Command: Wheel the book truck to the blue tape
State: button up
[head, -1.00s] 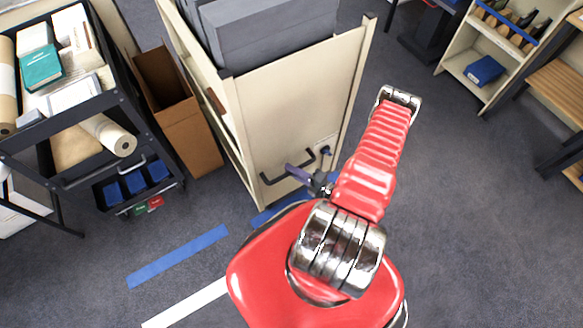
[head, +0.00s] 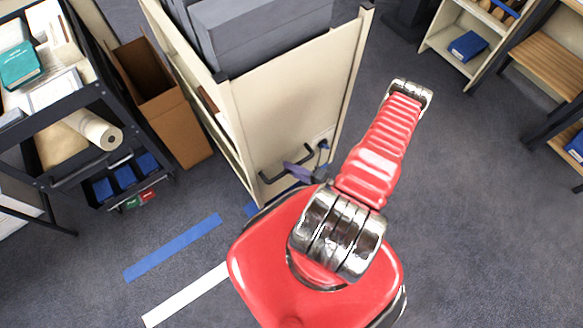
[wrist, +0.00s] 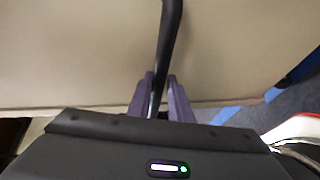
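The book truck (head: 290,115) is cream, with large grey boxes (head: 262,32) on top, and stands upright ahead of me. Its black handle (head: 275,177) is on the end panel facing me. The blue tape (head: 173,247) lies on the carpet at lower left; another bit of blue shows by the truck's near bottom corner, partly hidden by my red arm. My gripper (wrist: 160,95) has purple fingers on both sides of the black handle bar in the wrist view, close against it. In the head view my gripper is small and partly hidden by my arm.
A brown open carton (head: 165,105) stands close to the truck's left side. A dark cart (head: 50,140) with papers and rolls is further left. White tape (head: 187,294) lies nearer me. A shelf (head: 440,42) and wooden bench (head: 545,65) are at right; carpet between is clear.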

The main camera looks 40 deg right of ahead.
jog(key=o, duration=0.4)
jog(key=shift+d+r, duration=0.1)
jog(key=shift+s+d, duration=0.1)
jog(key=shift+s, duration=0.1)
jog(key=shift+v, duration=6.65)
